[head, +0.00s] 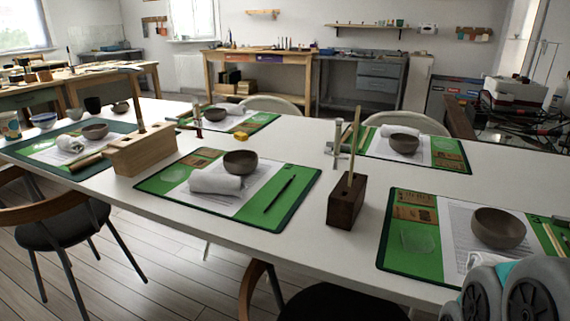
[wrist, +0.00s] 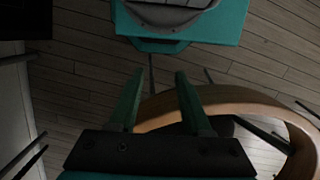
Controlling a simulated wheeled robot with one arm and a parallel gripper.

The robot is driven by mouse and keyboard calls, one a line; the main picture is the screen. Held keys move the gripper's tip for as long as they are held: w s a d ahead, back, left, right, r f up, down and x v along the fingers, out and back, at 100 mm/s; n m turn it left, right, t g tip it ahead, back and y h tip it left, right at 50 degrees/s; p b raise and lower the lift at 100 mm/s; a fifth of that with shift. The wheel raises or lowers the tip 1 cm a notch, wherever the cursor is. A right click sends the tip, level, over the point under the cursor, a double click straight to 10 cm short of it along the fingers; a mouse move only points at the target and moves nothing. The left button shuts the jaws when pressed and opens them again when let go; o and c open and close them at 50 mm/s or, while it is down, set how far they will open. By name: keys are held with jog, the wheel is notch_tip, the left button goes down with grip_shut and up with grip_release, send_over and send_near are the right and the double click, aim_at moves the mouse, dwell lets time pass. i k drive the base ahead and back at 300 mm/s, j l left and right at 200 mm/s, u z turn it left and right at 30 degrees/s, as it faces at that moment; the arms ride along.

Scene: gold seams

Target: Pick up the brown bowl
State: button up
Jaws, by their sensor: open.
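Several brown bowls stand on green place mats along the white table in the head view. One brown bowl (head: 498,228) is at the right front, closest to my arm. Another brown bowl (head: 240,162) is on the middle front mat beside a rolled white cloth. Others are a bowl (head: 404,143) at the back right, a bowl (head: 215,114) at the back and a bowl (head: 95,131) at the left. My gripper (wrist: 157,75) shows only in the wrist view, open and empty, pointing toward the floor and a chair. No bowl shows there.
The white table (head: 345,248) holds a dark wooden block with sticks (head: 346,203) and a light wooden tool box (head: 140,150) between the mats. A curved wooden chair back (wrist: 245,101) lies close beyond my fingers. Chairs (head: 60,212) stand along the table's front edge.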

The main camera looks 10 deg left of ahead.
aim_at(240, 162)
jog(key=l+u, duration=0.1)
jog(key=u, duration=0.15)
jog(key=l+u, duration=0.1)
jog(key=u, duration=0.2)
jog(key=j+u, duration=0.1)
jog(key=u, duration=0.9)
jog(key=i+j+u, duration=0.1)
jog(key=u, duration=0.4)
jog(key=i+j+u, duration=0.1)
jog(key=u, duration=0.25)
jog(key=i+u, duration=0.35)
jog(key=i+z, duration=0.1)
jog(key=i, duration=0.25)
jog(key=i+j+z, duration=0.1)
jog(key=i, duration=0.3)
jog(key=i+z, duration=0.15)
jog(key=z, duration=0.3)
jog(key=i+j+z, duration=0.1)
jog(key=z, duration=0.35)
jog(key=i+j+z, duration=0.15)
jog(key=z, duration=0.3)
jog(key=i+j, duration=0.05)
